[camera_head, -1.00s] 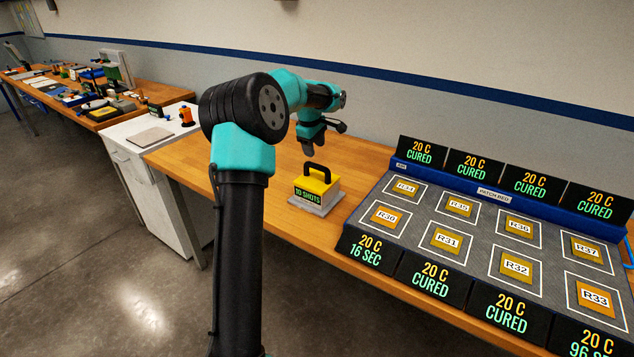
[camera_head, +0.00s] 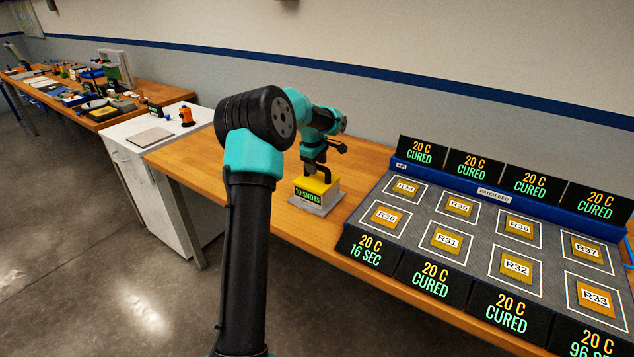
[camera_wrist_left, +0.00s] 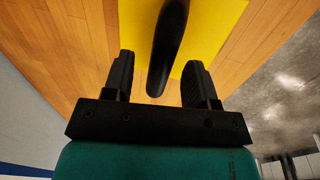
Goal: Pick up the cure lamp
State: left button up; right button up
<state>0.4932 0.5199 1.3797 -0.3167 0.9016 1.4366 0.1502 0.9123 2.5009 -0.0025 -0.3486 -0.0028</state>
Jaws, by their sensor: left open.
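The cure lamp (camera_head: 318,186) is a yellow block with a black handle on top and a "10 SHOTS" display on its front. It stands on a grey base plate (camera_head: 314,205) on the wooden bench. My left gripper (camera_head: 314,164) is above the lamp, right at its handle. In the left wrist view the two black fingers of the gripper (camera_wrist_left: 158,80) are apart, with the black handle (camera_wrist_left: 168,45) between them and the yellow top (camera_wrist_left: 215,30) beyond. I see no finger touching the handle. My right gripper is not in view.
The patch bed (camera_head: 465,225) with several labelled patches and black displays stands to the right of the lamp. A white cabinet (camera_head: 150,165) stands to the left, with an orange item (camera_head: 186,115) on it. Bare bench (camera_head: 190,160) lies left of the lamp.

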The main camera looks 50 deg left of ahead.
pick_arm(q)
jog(key=shift+w+f, duration=0.2)
jog(key=shift+f, duration=0.65)
grip_shut()
dwell(0.4)
